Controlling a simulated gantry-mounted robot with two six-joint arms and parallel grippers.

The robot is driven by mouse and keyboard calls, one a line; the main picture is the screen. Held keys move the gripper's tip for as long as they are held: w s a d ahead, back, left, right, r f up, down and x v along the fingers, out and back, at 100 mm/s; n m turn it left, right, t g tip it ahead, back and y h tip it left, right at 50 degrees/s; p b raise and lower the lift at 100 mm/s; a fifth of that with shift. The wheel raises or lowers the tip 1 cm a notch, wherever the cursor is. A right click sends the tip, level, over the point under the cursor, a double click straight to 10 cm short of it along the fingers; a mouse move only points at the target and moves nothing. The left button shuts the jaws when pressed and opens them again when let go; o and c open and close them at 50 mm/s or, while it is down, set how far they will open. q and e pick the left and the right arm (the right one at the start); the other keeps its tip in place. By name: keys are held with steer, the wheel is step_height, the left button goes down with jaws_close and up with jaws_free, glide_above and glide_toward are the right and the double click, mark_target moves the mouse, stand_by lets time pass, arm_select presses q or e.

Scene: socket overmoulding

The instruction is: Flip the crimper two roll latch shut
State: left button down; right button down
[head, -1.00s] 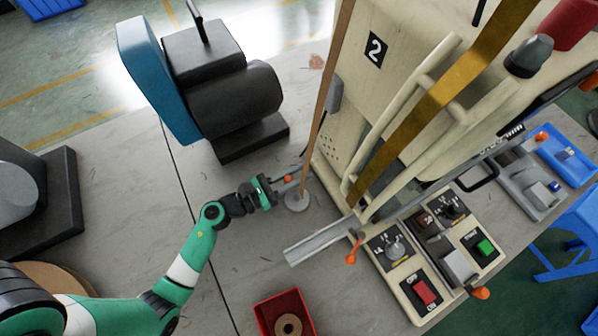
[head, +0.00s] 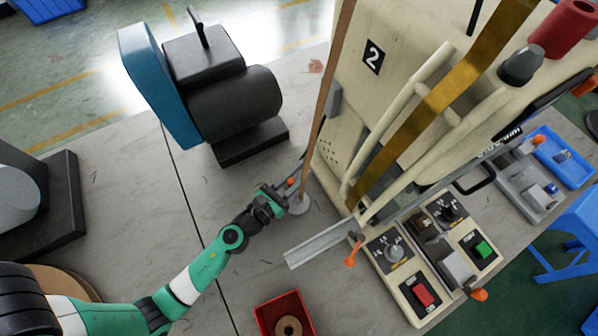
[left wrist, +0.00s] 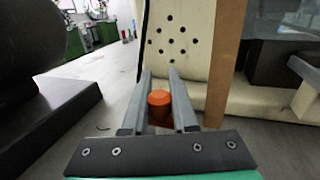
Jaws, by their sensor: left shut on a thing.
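Crimper two is the cream machine (head: 345,110) marked with a black 2 plate (head: 373,56). An orange-tipped latch handle (head: 291,181) is low at its left side, beside the hanging brown strip (head: 322,125). My left gripper (head: 285,190) is at this handle. In the left wrist view, the orange knob (left wrist: 160,103) sits between the two grey fingers of the left gripper (left wrist: 158,95), which is shut on it. The rest of the latch is hidden behind the fingers and knob. My right gripper is not in view.
The black and blue machine (head: 215,95) stands left of the crimper. A grey rail (head: 320,243) and a control panel with another orange-tipped lever (head: 352,255) are at the front. A red bin (head: 268,315) is near the bottom edge. Bare tabletop surrounds the arm.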

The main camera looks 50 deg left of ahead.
arm_select(q)
steer(key=c, duration=0.7)
jaws_free()
steer(key=s+b, duration=0.1)
steer(key=s, duration=0.2)
steer(key=s+b, duration=0.1)
steer(key=s, duration=0.3)
steer(key=s+d+b, duration=0.1)
steer(key=s, duration=0.3)
steer(key=shift+s+f+b, duration=0.15)
steer(key=shift+s+b, duration=0.05)
steer(key=shift+b, duration=0.2)
